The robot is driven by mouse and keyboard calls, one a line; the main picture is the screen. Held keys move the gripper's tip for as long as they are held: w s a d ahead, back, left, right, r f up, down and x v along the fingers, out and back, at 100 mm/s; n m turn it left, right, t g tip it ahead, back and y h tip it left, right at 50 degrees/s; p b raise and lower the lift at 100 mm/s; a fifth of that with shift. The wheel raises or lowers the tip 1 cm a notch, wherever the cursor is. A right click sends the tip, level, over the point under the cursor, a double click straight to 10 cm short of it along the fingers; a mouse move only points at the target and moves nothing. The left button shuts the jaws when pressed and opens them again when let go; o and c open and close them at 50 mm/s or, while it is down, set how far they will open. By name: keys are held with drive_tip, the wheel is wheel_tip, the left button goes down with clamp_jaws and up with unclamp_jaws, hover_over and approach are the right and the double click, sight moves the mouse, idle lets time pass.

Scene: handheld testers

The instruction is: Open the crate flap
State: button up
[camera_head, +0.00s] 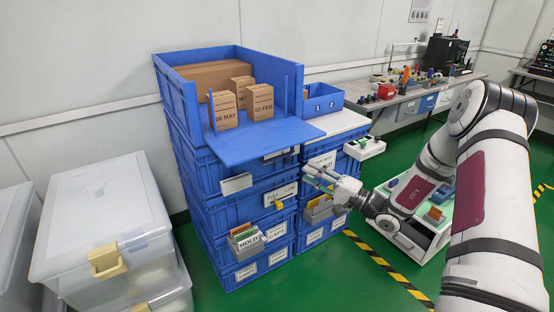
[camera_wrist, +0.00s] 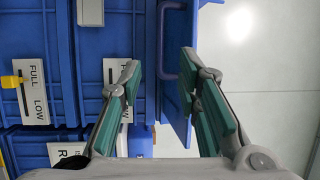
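The top blue crate (camera_head: 176,92) stands on a stack of blue crates. Its front flap (camera_head: 255,143) is folded down and juts out roughly level from the crate's front. In the wrist view a blue panel (camera_wrist: 176,100), apparently the flap, is seen nearly edge-on with a dark purple handle (camera_wrist: 166,45). My gripper (camera_head: 311,177) is below and right of the flap's front edge. In the wrist view my gripper (camera_wrist: 161,68) has its teal-padded fingers apart, with the panel and handle between or just beyond them. I cannot tell whether a finger touches the panel.
Cardboard boxes (camera_head: 225,110) stand inside the top crate. Card holders (camera_head: 246,240) and labels stick out from the lower crate fronts. Clear lidded bins (camera_head: 105,215) stand at the left. A workbench (camera_head: 400,100) is behind. Green floor (camera_head: 330,280) is free in front.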

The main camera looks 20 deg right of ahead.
sight(279, 158)
drive_tip(key=b+x, duration=0.1)
drive_tip(key=x, duration=1.1)
drive_tip(key=shift+w+a, duration=0.2)
clamp_jaws()
drive_tip(key=shift+r, duration=0.1)
